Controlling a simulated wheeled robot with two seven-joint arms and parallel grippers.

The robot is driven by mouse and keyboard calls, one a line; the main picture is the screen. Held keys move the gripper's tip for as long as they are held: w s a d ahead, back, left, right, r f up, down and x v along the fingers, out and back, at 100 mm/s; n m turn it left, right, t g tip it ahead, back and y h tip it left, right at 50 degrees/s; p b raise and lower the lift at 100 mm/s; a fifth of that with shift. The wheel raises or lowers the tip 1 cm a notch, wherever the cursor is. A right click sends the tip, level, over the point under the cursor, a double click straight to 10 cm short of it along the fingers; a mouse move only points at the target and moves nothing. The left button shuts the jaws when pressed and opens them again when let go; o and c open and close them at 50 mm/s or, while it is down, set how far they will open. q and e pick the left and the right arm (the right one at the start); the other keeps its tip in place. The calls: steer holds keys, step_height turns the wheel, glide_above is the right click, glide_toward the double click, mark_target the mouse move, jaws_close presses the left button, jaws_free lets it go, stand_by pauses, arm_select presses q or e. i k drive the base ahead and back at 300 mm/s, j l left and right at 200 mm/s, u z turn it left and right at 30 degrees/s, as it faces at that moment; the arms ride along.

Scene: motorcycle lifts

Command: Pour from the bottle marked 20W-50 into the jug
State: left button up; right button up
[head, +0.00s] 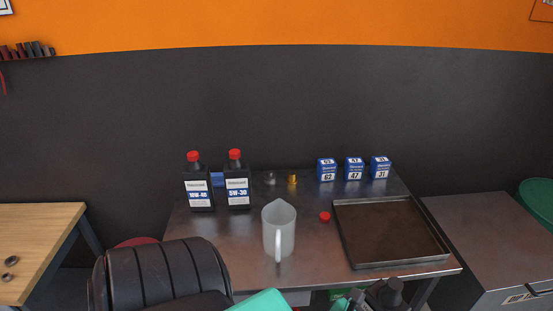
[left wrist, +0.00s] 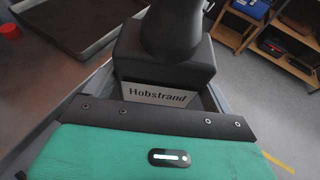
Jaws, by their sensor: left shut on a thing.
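The translucent jug (head: 279,232) stands upright on the metal bench, its handle toward me. My left arm comes in low at left, and its teal gripper body (head: 262,302) shows at the bottom edge, nearer me than the jug. In the left wrist view my left gripper (left wrist: 160,112) is shut on a black bottle (left wrist: 168,48) with a white "Hobstrand" label. Its grade marking does not show, and its top is cut off.
Black bottles marked 10W-40 (head: 198,182) and 5W-30 (head: 237,180), both red-capped, stand at the back left. A loose red cap (head: 324,216) lies right of the jug. A shallow tray (head: 352,250) fills the bench's right. Several blue boxes (head: 354,169) stand behind it.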

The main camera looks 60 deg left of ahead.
mark_target(279, 237)
steer(key=k+j+z, duration=0.15)
steer(key=k+j, duration=0.2)
steer(key=k+j+z, duration=0.1)
steer(key=k+j, duration=0.2)
steer(key=k, duration=0.25)
